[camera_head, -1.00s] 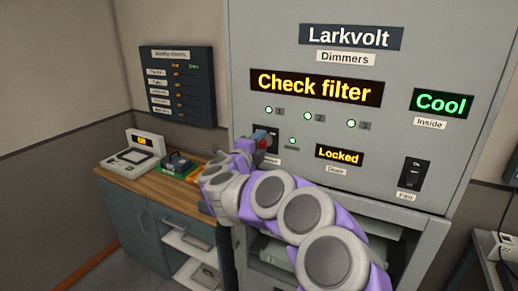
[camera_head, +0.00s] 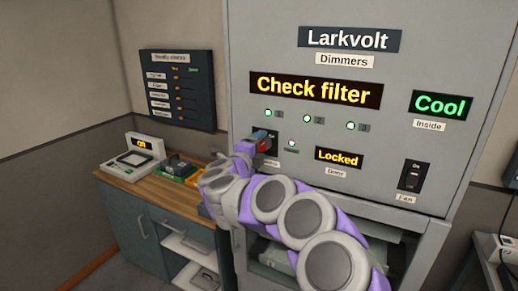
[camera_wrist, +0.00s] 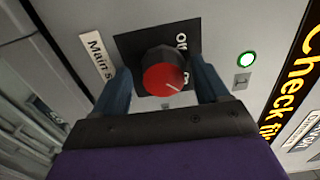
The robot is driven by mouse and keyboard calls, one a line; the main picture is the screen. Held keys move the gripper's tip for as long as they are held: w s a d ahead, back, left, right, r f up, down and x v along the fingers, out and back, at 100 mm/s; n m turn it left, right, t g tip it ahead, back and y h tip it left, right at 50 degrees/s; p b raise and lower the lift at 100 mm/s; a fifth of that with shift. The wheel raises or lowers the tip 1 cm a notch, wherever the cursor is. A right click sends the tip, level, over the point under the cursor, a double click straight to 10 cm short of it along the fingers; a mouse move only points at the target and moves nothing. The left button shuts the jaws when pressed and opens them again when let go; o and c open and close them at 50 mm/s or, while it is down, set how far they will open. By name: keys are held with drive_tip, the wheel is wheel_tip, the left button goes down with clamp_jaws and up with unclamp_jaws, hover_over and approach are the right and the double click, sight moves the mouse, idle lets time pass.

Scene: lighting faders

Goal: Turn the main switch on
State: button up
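The main switch is a round red-faced knob (camera_wrist: 163,78) on a black plate (camera_wrist: 128,45). Plate lettering to the right of the knob is partly hidden, so I cannot tell which setting the pointer marks. My gripper (camera_wrist: 166,88) has one finger on each side of the knob, with a narrow gap showing at the left finger.
The grey Larkvolt cabinet (camera_head: 420,60) shows "Check filter" (camera_head: 315,90), "Locked" (camera_head: 338,157) and "Cool" (camera_head: 440,105) displays. A fan switch (camera_head: 411,175) is at right. A wooden-topped counter (camera_head: 125,183) with devices stands left, below a dark wall panel (camera_head: 178,90).

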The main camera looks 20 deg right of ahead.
drive_tip(key=shift+r, duration=0.1)
drive_tip(key=p+v, duration=0.3)
drive_tip(key=v, duration=1.4)
drive_tip(key=shift+a, duration=0.25)
drive_tip(key=shift+s, duration=0.1)
